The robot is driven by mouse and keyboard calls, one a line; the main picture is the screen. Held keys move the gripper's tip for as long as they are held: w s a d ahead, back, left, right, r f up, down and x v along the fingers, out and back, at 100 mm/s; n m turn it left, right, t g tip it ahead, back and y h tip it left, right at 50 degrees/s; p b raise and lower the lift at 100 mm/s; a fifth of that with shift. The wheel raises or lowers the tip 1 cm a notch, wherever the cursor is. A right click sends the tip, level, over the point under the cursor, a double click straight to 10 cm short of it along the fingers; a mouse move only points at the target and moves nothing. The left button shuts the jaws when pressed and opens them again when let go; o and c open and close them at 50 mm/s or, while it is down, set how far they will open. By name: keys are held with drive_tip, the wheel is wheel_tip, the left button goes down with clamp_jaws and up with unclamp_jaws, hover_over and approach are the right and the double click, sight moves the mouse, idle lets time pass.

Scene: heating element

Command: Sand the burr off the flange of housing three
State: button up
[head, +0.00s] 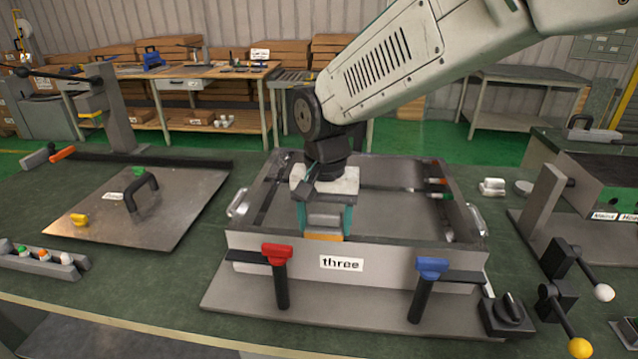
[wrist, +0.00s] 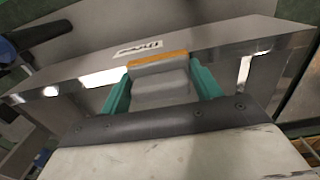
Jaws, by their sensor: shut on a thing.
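Housing three (head: 378,268) is an open grey metal box with a "three" label on its front wall. It sits on a base plate, with a red-handled clamp (head: 277,255) and a blue-handled clamp (head: 431,266) at its front. My gripper (head: 325,222) points down at the front flange, left of centre. Its teal fingers are shut on a grey sanding block (head: 324,218) with an orange-brown lower face. The wrist view shows the block (wrist: 160,80) between both fingers, by the flange (wrist: 215,48) edge. Whether it touches the flange is unclear. I cannot make out the burr.
A metal plate (head: 185,205) with a black handle lies at left, near a rack of coloured pegs (head: 40,260). Levers with yellow and white knobs (head: 580,348) and a green box (head: 600,180) stand at right. A dark knob unit (head: 507,314) sits at front right.

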drive_tip(key=shift+d+r, duration=0.1)
drive_tip(key=shift+r, duration=3.85)
